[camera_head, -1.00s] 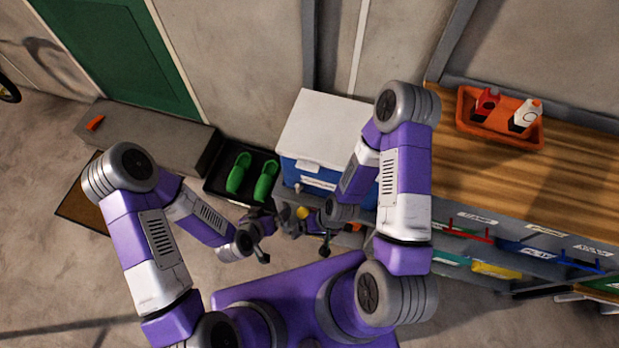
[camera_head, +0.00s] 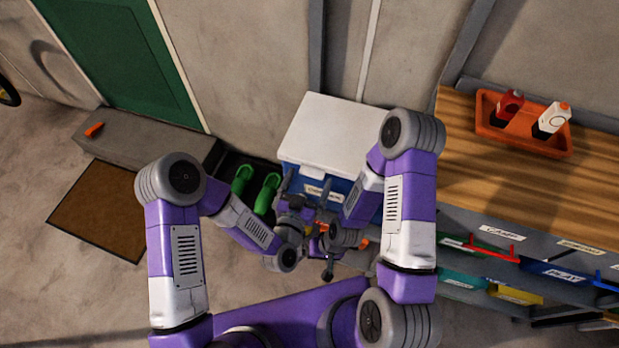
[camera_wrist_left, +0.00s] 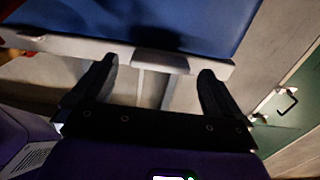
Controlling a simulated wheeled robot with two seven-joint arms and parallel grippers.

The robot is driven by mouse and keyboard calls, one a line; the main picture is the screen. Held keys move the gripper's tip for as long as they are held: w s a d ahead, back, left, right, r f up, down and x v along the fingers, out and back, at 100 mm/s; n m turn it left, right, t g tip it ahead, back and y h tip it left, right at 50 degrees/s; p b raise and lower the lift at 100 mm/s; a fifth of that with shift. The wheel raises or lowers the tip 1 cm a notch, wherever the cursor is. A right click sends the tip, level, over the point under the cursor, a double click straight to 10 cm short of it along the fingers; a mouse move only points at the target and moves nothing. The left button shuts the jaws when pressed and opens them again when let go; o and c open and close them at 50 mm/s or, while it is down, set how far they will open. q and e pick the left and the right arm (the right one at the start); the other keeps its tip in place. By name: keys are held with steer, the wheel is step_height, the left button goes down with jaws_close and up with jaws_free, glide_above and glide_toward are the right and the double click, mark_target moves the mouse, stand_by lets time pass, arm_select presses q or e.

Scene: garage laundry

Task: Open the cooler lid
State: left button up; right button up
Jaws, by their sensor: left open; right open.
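The cooler stands against the back wall, with a shut white lid (camera_head: 335,128) and a blue body (camera_head: 291,174). In the left wrist view, the blue body (camera_wrist_left: 190,18) fills the top, with the pale lid rim (camera_wrist_left: 70,47) and its middle tab (camera_wrist_left: 160,64) below it. My left gripper (camera_head: 305,186) is open at the cooler's front, just below the lid edge. Its fingers (camera_wrist_left: 157,75) point at the rim either side of the tab; I cannot tell whether they touch it. My right gripper (camera_head: 328,268) is open and lower, partly hidden by its own arm.
Green shoes (camera_head: 255,190) lie in a dark tray left of the cooler. A grey step (camera_head: 150,135) and brown mat (camera_head: 103,210) are further left. A wooden workbench (camera_head: 500,190) with an orange tray (camera_head: 490,128) of bottles stands right. Open floor lies at left.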

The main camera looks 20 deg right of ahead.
arm_select(q)
steer(key=shift+x, duration=0.85)
arm_select(e)
steer(key=shift+f, duration=0.1)
